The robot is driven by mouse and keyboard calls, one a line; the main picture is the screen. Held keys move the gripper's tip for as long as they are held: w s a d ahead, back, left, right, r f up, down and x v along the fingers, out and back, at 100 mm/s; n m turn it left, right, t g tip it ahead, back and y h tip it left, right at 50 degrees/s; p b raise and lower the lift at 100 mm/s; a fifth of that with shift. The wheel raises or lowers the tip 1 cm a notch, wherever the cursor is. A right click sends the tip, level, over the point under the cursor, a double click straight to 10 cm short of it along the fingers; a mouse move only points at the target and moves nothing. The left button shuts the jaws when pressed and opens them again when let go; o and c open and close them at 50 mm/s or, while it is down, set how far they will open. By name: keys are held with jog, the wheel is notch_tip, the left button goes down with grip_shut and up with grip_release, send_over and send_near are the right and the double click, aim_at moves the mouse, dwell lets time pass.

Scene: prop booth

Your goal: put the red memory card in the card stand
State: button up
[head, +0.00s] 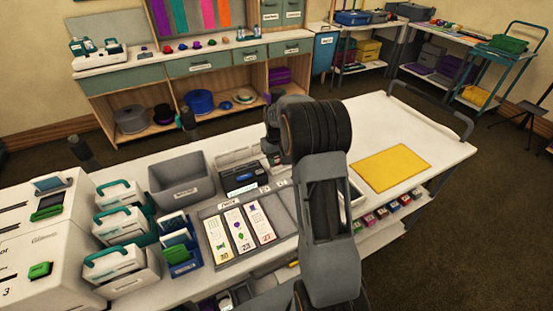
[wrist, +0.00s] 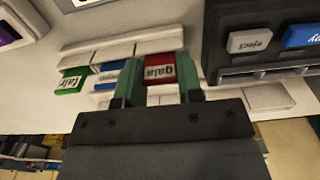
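The red memory card (wrist: 160,69), marked "gala", shows in the wrist view between the two fingers of my gripper (wrist: 160,80). The fingers lie close along both its sides and look shut on it. A white stepped holder, which looks like the card stand (wrist: 120,50), lies around and behind it. A green card (wrist: 71,80) marked "fair" and a blue card (wrist: 112,66) show to the left. Whether the red card touches the stand is unclear. In the head view my arm hides the gripper, the red card and the stand.
A dark device with an eject button (wrist: 250,41) stands close on the right in the wrist view. In the head view, a grey bin (head: 180,184), a tray with several printed cards (head: 211,205) and a yellow mat (head: 393,167) occupy the table.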

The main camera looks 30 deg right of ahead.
jog(key=o, duration=0.5)
jog(key=shift+r, duration=0.15)
notch_tip(320, 180, up, 14)
jog(key=shift+f, duration=0.2)
dwell(1.0)
jog(key=s+a+t, duration=0.1)
jog(key=s+a, duration=0.3)
jog(key=s, duration=0.3)
jog(key=s+a+f+t, duration=0.1)
jog(key=s+a, duration=0.3)
jog(key=s, duration=0.4)
jog(key=s+a+t, duration=0.1)
jog(key=s+a, duration=0.4)
jog(key=s, duration=0.3)
jog(key=shift+f+t, duration=0.3)
jog(key=shift+t, duration=0.1)
